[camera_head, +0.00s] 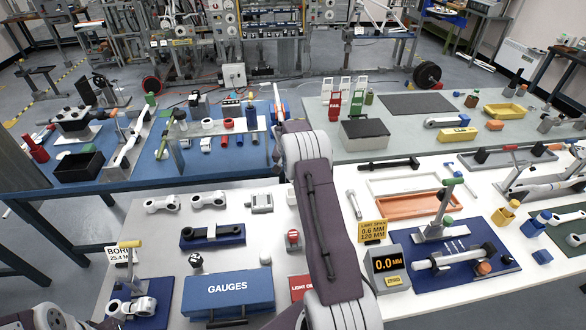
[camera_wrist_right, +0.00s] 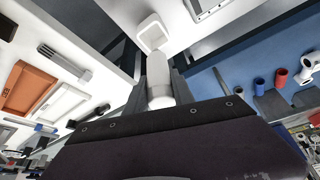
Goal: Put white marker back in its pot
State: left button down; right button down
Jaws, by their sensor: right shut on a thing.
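My right arm (camera_head: 315,210) reaches forward over the white bench, and its far end is beside the blue table. It hides my right gripper from the head view. In the right wrist view my right gripper (camera_wrist_right: 160,85) is shut, with a white rounded thing (camera_wrist_right: 160,97) between its dark fingers. I cannot tell for sure that this is the white marker. A thin white piece with orange and blue (camera_head: 278,98) shows just past the arm's far end. I cannot tell which container is the marker's pot. My left gripper does not show.
The blue table (camera_head: 205,165) carries red and blue cylinders (camera_head: 228,123) and a black tray (camera_head: 80,166). The white bench holds a blue GAUGES case (camera_head: 228,291), an orange tray (camera_head: 408,206), a yellow holder (camera_head: 505,214) and a blue holder (camera_head: 535,224).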

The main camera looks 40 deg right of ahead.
notch_tip(320, 180, down, 7)
jog(key=b, duration=0.5)
jog(key=shift+s+f, duration=0.1)
jog(key=shift+f, duration=0.1)
jog(key=shift+f+b, duration=0.6)
jog(key=shift+f, duration=0.05)
jog(key=c, duration=1)
grip_release()
jog(key=b+v, duration=0.1)
jog(key=v, duration=0.8)
